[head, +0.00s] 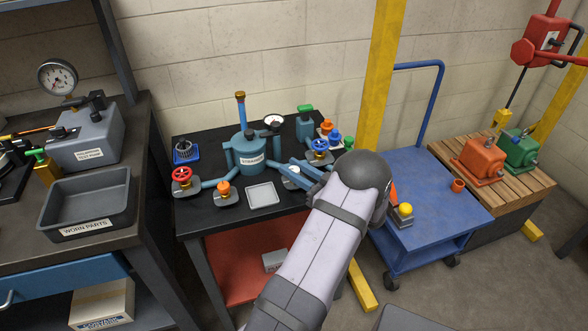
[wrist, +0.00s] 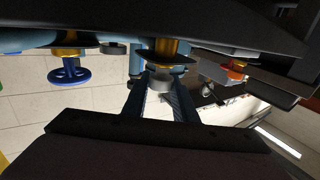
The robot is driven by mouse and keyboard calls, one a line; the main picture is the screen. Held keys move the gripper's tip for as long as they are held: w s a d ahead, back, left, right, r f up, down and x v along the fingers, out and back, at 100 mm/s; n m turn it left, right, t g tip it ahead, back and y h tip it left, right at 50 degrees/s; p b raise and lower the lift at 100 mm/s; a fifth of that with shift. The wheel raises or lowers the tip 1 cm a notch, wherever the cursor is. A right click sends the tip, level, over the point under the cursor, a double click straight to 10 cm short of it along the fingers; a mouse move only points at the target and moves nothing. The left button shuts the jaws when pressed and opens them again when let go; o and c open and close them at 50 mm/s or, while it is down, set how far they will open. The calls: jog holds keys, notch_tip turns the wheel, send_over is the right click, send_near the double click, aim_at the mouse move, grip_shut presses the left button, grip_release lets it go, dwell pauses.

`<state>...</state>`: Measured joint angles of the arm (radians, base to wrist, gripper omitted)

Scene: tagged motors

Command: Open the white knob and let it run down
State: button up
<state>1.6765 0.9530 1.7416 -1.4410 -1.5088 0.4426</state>
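The white knob (wrist: 160,82) sits on a brass stem in the wrist view. It also shows in the head view as a small pale patch (head: 292,169), mostly covered by my fingers. My gripper (wrist: 159,88) has one blue finger on each side of the knob. The fingers look very near its sides; whether they touch it I cannot tell. In the head view my gripper (head: 294,168) comes in from the right, low beside the teal strainer (head: 251,153). The grey plate (head: 262,194) in front of the strainer looks empty.
A red handwheel (head: 182,175), an orange knob (head: 223,187) and a blue handwheel (head: 320,145) stand close around the strainer. A gauge (head: 274,121) stands behind. A yellow post (head: 383,75) rises beyond the black table. A blue cart (head: 435,200) stands at right.

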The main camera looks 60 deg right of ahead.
jog(key=shift+c, duration=1.3)
jog(key=shift+f+n+y+b, duration=0.1)
jog(key=shift+n+y+b, duration=0.2)
jog(key=shift+n+t+y+b, duration=0.3)
jog(key=shift+n+y+b, duration=0.3)
jog(key=shift+y, duration=0.4)
jog(key=shift+n+y+b, duration=0.45)
jog(key=shift+n+y, duration=0.15)
jog(key=shift+y, duration=0.5)
jog(key=o, duration=1)
jog(key=shift+o, duration=0.2)
